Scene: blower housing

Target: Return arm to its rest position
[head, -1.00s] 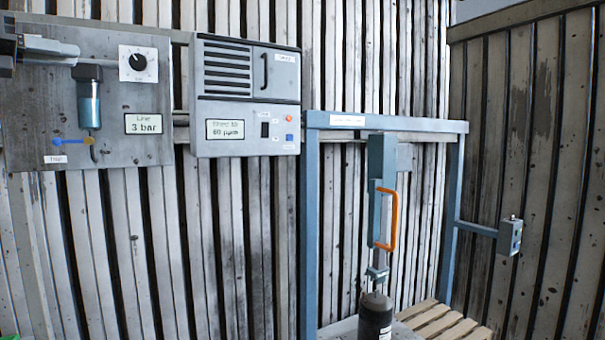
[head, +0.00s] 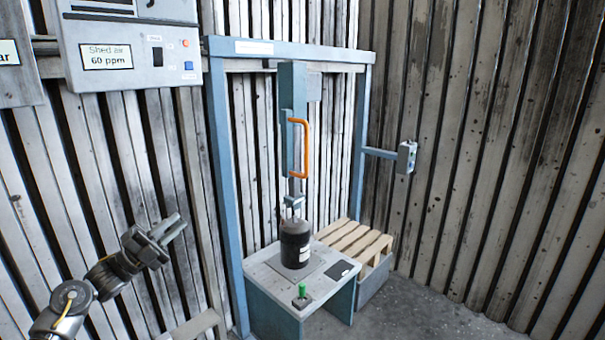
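My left gripper (head: 171,230) is at the lower left in the head view, in front of the ribbed wall and left of the blue frame. Its fingers point up and to the right and look close together, but I cannot tell whether they are fully shut. No object shows between them. It is apart from the press-like unit with the orange handle (head: 305,148) and from the black cylinder (head: 295,245) under it. My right gripper is not in view.
A blue frame (head: 220,180) stands around a low table (head: 265,283) with a green-topped button (head: 302,291). A wooden pallet (head: 352,240) lies behind it. A control box (head: 406,156) sticks out at right. A grey panel (head: 130,45) hangs upper left. Floor at right is clear.

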